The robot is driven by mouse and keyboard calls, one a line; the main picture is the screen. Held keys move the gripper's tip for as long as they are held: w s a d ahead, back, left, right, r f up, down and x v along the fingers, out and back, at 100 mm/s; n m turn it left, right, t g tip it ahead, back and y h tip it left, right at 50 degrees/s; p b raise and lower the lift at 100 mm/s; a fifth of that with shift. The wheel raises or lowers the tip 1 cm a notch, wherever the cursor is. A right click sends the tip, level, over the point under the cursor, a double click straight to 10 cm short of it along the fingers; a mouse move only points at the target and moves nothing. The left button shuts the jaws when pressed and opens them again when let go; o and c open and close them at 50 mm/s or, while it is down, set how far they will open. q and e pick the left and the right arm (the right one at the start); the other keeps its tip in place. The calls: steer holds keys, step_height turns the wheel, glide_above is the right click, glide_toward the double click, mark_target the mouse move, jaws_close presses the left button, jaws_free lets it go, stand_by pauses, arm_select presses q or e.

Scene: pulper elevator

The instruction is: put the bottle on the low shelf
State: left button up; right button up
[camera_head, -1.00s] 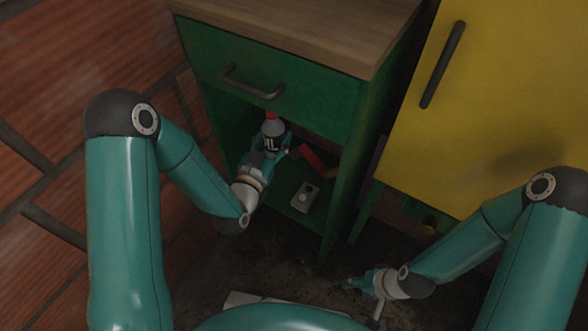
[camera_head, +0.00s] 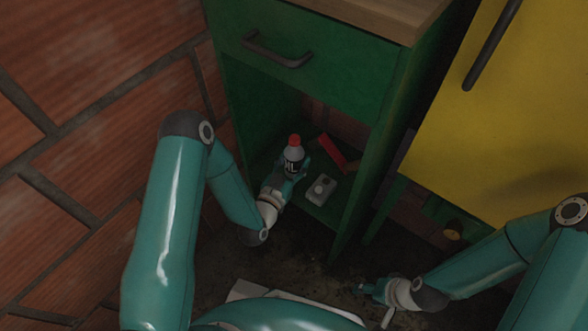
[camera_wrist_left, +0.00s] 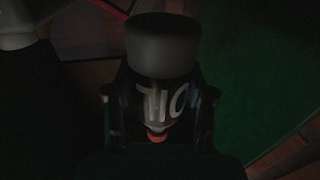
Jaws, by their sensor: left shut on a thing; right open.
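The bottle (camera_head: 293,158) is grey-white with a red cap and a black label with white letters. It looks upright, in the open compartment of the green cabinet. My left gripper (camera_head: 297,172) is shut on it, reaching in from the front left. In the left wrist view the bottle (camera_wrist_left: 165,100) fills the middle, its grey end at the top. The low shelf (camera_head: 322,212) is the compartment's floor. I cannot tell whether the bottle touches it. My right gripper (camera_head: 358,289) is open and empty, low in front of the cabinet.
A grey box with a round knob (camera_head: 319,189) lies on the shelf right of the bottle. A red object (camera_head: 332,150) is behind it. The drawer with its handle (camera_head: 278,50) is above. A yellow cabinet (camera_head: 490,120) is at right, a brick wall (camera_head: 90,120) at left.

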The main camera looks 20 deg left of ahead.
mark_target(290, 175)
arm_select(q)
steer(key=shift+f+b, duration=0.6)
steer(key=shift+f, duration=1.2)
steer(key=shift+f, duration=0.15)
steer(key=o, duration=1.3)
steer(key=shift+o, duration=0.2)
